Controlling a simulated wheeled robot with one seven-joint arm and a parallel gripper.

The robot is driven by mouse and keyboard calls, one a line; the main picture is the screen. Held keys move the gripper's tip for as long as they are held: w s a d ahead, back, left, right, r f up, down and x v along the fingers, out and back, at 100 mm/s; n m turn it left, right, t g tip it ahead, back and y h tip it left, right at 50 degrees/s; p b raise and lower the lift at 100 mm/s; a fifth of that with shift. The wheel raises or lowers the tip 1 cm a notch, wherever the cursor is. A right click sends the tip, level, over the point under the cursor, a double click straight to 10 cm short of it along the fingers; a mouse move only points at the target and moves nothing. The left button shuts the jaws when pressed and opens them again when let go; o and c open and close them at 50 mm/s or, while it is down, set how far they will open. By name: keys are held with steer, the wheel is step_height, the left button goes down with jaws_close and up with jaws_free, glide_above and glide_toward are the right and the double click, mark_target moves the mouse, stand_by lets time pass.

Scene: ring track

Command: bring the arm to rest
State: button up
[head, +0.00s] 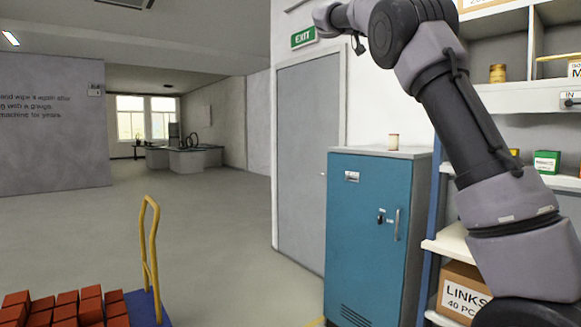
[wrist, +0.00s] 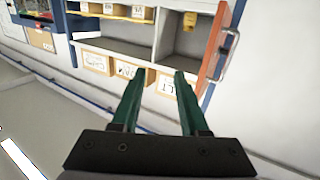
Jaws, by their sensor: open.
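My gripper (wrist: 157,88) shows in the wrist view. Its two green fingers stand apart with nothing between them. Beyond the fingertips is a shelf unit with labelled boxes, seen at a tilt, and the fingers do not appear to touch it. In the head view my arm rises from the lower right, bends high up and reaches left to the top edge. The gripper itself is out of the head view.
Shelves (head: 455,243) with a LINKS box (head: 462,291) are at right. A trolley with red bricks (head: 65,310) is at lower left. The floor (head: 225,240) between is clear.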

steer(key=s+d+f+n+t+y, duration=0.1)
steer(key=s+d+f+n+y, duration=0.3)
steer(key=f, duration=0.4)
steer(key=s+d+f+n+y, duration=0.3)
steer(key=s+d+f+y, duration=0.15)
steer(key=f, duration=0.25)
steer(key=s+a+f+n+t+y, duration=0.1)
steer(key=s+a+f+y, duration=0.2)
steer(key=s+a+f, duration=0.2)
steer(key=s+a+f+n+y, duration=0.1)
steer(key=s+a+f+y, duration=0.3)
steer(key=s+f, duration=0.6)
steer(key=s+a+f+n+t+y, duration=0.1)
steer(key=s+a+f+n+y, duration=0.1)
steer(key=s+a+f, duration=0.5)
steer(key=s+f+y, duration=0.1)
steer(key=s, duration=0.2)
steer(key=shift+s+a+f+t+y, duration=0.15)
steer(key=shift+a+f+t+y, duration=0.15)
steer(key=shift+a+f+y, duration=0.1)
